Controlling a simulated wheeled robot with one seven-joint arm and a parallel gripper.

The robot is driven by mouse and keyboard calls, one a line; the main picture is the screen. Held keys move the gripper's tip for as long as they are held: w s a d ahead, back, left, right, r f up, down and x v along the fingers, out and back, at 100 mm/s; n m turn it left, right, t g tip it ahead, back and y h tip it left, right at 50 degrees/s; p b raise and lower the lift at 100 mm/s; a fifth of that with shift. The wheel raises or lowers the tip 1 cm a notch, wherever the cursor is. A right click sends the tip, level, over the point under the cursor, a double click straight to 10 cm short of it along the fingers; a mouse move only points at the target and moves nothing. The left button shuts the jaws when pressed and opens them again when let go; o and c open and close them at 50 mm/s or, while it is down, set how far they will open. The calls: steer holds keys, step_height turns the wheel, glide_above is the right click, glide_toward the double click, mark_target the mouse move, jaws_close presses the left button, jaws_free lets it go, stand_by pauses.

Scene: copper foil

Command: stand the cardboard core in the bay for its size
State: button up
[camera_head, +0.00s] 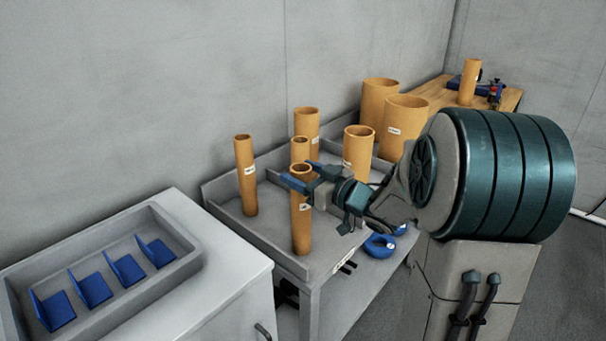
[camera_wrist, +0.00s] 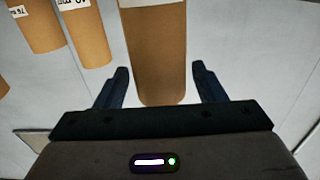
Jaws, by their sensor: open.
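A tan cardboard core (camera_head: 302,228) with a white label stands upright at the front of the grey divided table (camera_head: 273,247). In the wrist view the core (camera_wrist: 155,60) rises between the two spread fingers of my gripper (camera_wrist: 164,85), with gaps on both sides. The fingers are open and hold nothing. Other slim cores stand behind: one at the left (camera_head: 245,178) and two further back (camera_head: 300,150) (camera_head: 308,122). Wider cores (camera_head: 358,148) (camera_head: 403,122) (camera_head: 379,100) stand to the right.
Low dividers split the table into bays; my arm hides part of them. A wooden bench (camera_head: 432,92) at the back holds another core (camera_head: 469,83). A grey cabinet at the left carries a tray (camera_head: 188,262) with blue holders (camera_head: 93,288). A blue ring-like object (camera_head: 380,246) sits near the table's right edge.

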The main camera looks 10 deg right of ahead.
steer(key=s+d+f+m+g+h, duration=0.3)
steer(key=s+d+m+h, duration=0.4)
steer(key=s+d+h, duration=0.45)
steer(key=s+a+f+g, duration=0.3)
steer(key=s+a, duration=0.3)
steer(key=s, duration=0.2)
steer(key=s+a+f+g+y, duration=0.1)
steer(key=s+a+f+g, duration=0.2)
steer(key=s+a+g, duration=0.3)
steer(key=shift+s, duration=1)
